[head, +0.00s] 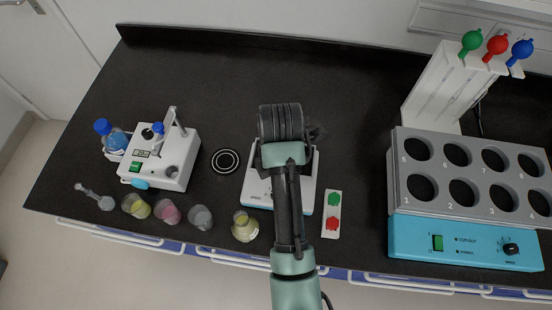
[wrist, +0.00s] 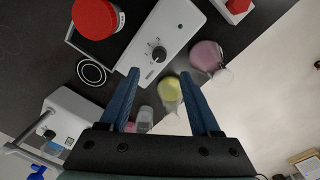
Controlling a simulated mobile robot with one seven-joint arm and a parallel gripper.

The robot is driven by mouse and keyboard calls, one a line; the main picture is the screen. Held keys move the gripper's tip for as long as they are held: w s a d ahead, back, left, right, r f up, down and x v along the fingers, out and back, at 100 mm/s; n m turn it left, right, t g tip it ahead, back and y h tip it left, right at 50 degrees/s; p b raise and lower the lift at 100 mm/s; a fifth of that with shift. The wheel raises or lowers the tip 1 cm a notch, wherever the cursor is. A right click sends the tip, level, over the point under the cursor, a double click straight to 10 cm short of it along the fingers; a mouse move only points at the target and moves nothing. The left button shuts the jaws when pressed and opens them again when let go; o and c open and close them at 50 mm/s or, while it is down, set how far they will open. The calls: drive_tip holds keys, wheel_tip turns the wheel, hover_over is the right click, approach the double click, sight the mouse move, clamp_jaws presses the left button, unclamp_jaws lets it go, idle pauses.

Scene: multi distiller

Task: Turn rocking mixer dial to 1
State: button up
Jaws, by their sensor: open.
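A white device (head: 257,190) stands in the middle of the bench, mostly covered by my arm in the head view. The wrist view shows its white body (wrist: 177,30) with a black dial (wrist: 158,53) on the control face and small marks around it. I take it to be the rocking mixer. The dial's setting is too small to read. My gripper (wrist: 159,75) is open and empty, its two blue fingers pointing toward the dial. The dial appears between the fingertips, a little beyond them, with no visible contact. The fingers are hidden in the head view.
A red-capped jar (wrist: 95,18) is by the mixer's platform. A yellow flask (head: 244,232) stands close to its front. A red-and-green button box (head: 333,203) lies to its right. Another white device (head: 165,160) is at left, a blue block heater (head: 465,240) at right.

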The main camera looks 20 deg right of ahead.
drive_tip(key=f, duration=0.8)
drive_tip(key=shift+w+f+p, duration=0.2)
drive_tip(key=shift+f+p, duration=0.1)
clamp_jaws()
